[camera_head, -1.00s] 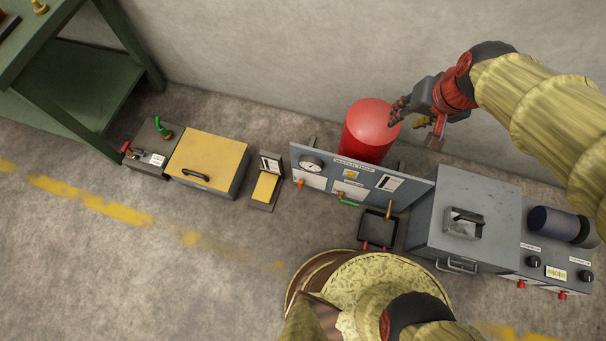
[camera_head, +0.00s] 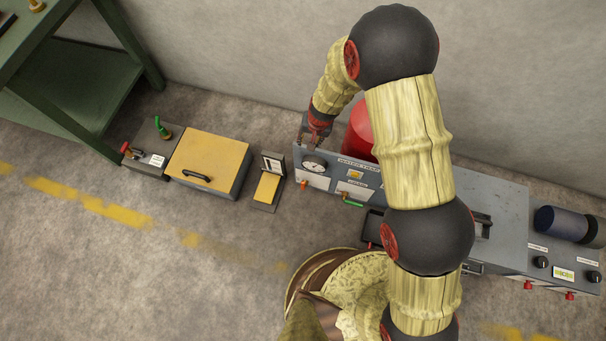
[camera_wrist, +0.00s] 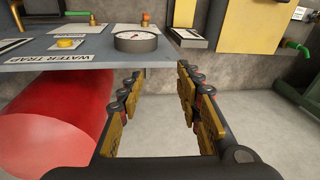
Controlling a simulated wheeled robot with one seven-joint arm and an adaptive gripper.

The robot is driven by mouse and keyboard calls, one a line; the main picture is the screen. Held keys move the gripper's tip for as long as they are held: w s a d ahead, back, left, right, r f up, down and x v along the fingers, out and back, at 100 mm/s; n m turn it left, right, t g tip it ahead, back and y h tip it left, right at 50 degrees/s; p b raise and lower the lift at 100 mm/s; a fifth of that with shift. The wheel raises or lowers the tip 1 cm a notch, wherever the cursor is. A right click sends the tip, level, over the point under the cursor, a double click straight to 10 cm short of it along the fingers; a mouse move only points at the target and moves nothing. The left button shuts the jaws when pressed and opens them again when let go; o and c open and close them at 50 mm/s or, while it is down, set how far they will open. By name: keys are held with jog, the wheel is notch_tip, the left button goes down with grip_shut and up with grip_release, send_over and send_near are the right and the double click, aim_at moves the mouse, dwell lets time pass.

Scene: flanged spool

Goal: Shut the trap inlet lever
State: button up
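The water trap panel (camera_head: 335,176) is grey-blue, with a round gauge (camera_head: 314,162), a yellow button (camera_head: 354,174), a green lever (camera_head: 352,201) and an orange fitting (camera_head: 303,183) at its front. I cannot read which part is the trap inlet lever. My gripper (camera_head: 313,140) is at the panel's back left end, behind the gauge. In the wrist view my gripper (camera_wrist: 160,72) is open and empty, its fingers apart beside the panel's edge. The wrist view also shows the gauge (camera_wrist: 135,41), the green lever (camera_wrist: 78,14) and the orange fitting (camera_wrist: 145,18). My arm hides the panel's right end.
A red cylinder (camera_head: 360,132) stands behind the panel, close to my gripper in the wrist view (camera_wrist: 65,125). A small yellow-topped stand (camera_head: 267,186) and a yellow-lidded box (camera_head: 209,162) are to the left. A grey unit (camera_head: 500,212) is to the right. Front left floor is clear.

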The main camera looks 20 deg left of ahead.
send_over(303, 183)
jog(key=a, duration=0.1)
jog(key=s+d+f+x, duration=0.1)
jog(key=d+x, duration=0.2)
jog(key=x, duration=1.1)
jog(key=s+f+h+b, duration=0.1)
jog(key=s+f, duration=0.4)
jog(key=f, duration=0.6)
jog(key=w+f+t+b, duration=0.1)
jog(key=f, duration=0.4)
jog(key=w+f+t+b, duration=0.1)
jog(key=w+f, duration=0.1)
jog(key=f, duration=0.3)
jog(key=w+f+m+t+b, duration=0.1)
jog(key=w+f+b, duration=0.1)
jog(key=f, duration=0.3)
jog(key=shift+d+h, duration=0.25)
jog(key=shift+h, duration=0.15)
jog(key=shift+r, duration=0.1)
jog(key=shift+c, duration=0.4)
jog(key=c, duration=0.7)
grip_shut()
